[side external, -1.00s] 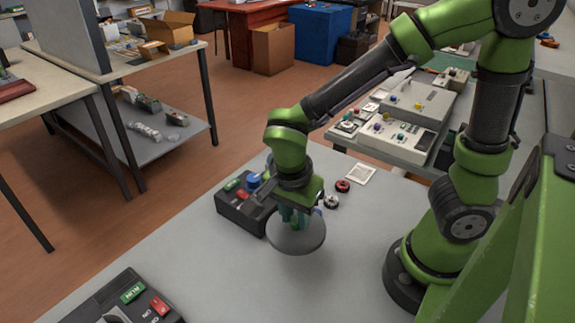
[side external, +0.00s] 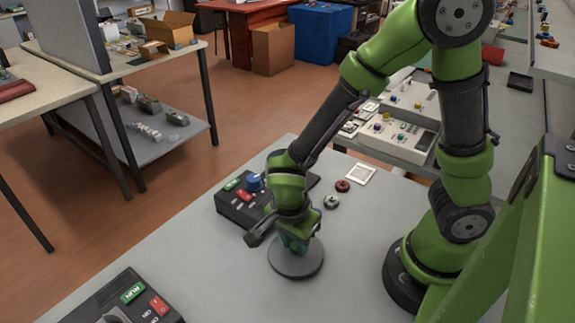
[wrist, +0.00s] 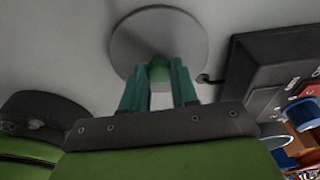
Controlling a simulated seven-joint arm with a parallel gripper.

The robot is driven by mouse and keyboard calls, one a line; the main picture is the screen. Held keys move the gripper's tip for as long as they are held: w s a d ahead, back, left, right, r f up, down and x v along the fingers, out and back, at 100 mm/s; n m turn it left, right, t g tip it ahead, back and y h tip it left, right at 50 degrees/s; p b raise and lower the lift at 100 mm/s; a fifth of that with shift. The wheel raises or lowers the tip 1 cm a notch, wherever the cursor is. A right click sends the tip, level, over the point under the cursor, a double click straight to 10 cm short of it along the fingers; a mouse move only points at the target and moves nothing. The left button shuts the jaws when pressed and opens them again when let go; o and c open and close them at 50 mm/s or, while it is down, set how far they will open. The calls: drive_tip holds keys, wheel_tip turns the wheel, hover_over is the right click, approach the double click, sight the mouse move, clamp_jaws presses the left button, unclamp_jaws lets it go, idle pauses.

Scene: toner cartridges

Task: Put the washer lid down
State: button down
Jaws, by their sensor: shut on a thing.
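The washer lid is a round grey disc (side external: 296,264) with a green knob, which shows in the wrist view (wrist: 158,68). In the side view it lies flat at or just above the grey table; I cannot tell if it fully touches. My gripper (side external: 294,243) is above the disc, pointing down. In the wrist view its teal fingers (wrist: 158,85) are shut on the green knob. The knob is mostly hidden by the fingers in the side view.
A black control box (side external: 236,208) with a blue knob and coloured buttons stands close behind the lid. A red-topped piece (side external: 343,186), a white-grey piece (side external: 331,202) and a white square (side external: 360,175) lie to the right. Another control box (side external: 125,300) is at front left. The table between is clear.

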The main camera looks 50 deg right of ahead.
sight(290, 258)
drive_tip(key=c, duration=0.9)
unclamp_jaws()
drive_tip(key=shift+f, duration=0.15)
drive_tip(key=shift+o, duration=0.2)
wheel_tip(290, 258, up, 12)
drive_tip(key=a, duration=0.2)
drive_tip(key=s+d+r+n+t+y, duration=0.1)
drive_tip(key=d+r+n+t+y, duration=0.2)
drive_tip(key=d+r+n+t, duration=0.4)
drive_tip(key=shift+s+d+r+n+y, duration=0.3)
drive_tip(key=shift+d+r+n, duration=1.05)
drive_tip(key=shift+n, duration=2.15)
drive_tip(key=shift+w+a+r, duration=0.1)
drive_tip(key=shift+a+r, duration=0.25)
drive_tip(key=shift+a, duration=0.05)
